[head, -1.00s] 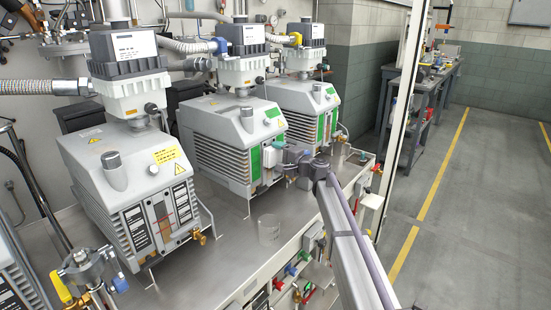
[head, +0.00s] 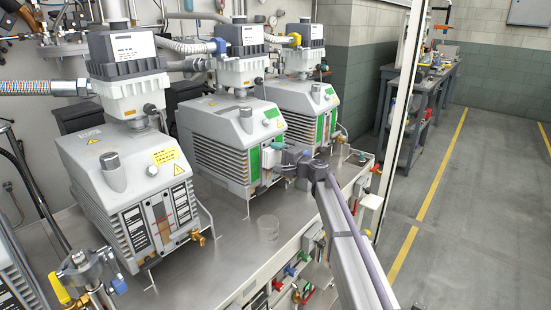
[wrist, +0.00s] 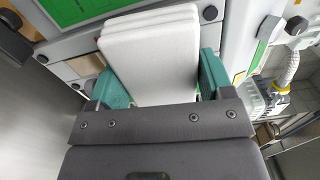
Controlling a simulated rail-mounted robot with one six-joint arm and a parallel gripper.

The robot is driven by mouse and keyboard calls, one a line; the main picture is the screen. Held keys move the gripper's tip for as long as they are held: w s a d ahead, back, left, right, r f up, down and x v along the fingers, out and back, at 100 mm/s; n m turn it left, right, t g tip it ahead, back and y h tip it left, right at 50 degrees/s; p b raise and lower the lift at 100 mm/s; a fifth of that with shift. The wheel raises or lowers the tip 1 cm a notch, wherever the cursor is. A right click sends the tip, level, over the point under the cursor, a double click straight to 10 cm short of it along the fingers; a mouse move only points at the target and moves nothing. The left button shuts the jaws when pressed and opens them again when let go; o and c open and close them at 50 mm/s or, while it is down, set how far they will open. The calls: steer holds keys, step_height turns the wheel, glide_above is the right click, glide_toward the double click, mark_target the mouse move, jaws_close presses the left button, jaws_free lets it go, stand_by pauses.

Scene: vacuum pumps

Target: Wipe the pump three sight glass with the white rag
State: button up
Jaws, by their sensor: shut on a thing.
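The white rag (wrist: 150,50) is a folded, layered pad between the two teal fingers of my gripper (wrist: 160,75) in the wrist view. My gripper is shut on it. The rag's far end lies over the front of a pump with green panels (wrist: 80,10); I cannot tell whether it touches. In the head view my gripper (head: 272,168) is at the front of the middle of three fully visible pumps (head: 232,122). No readable number shows which is pump three. Its sight glass is not visible, and the rag and gripper cover part of its front.
A nearer pump (head: 125,190) stands left and a farther pump (head: 303,105) stands behind. Coloured valves (head: 290,270) line the bench front. The right floor is open.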

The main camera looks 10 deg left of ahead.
steer(key=shift+s+a, duration=0.3)
steer(key=shift+s, duration=0.25)
steer(key=shift+s+a, duration=0.3)
steer(key=shift+s, duration=0.2)
steer(key=shift+w+d, duration=0.3)
steer(key=shift+w, duration=0.3)
steer(key=shift+w+d, duration=0.3)
steer(key=shift+w, duration=0.25)
steer(key=shift+v, duration=2.95)
steer(key=v, duration=0.3)
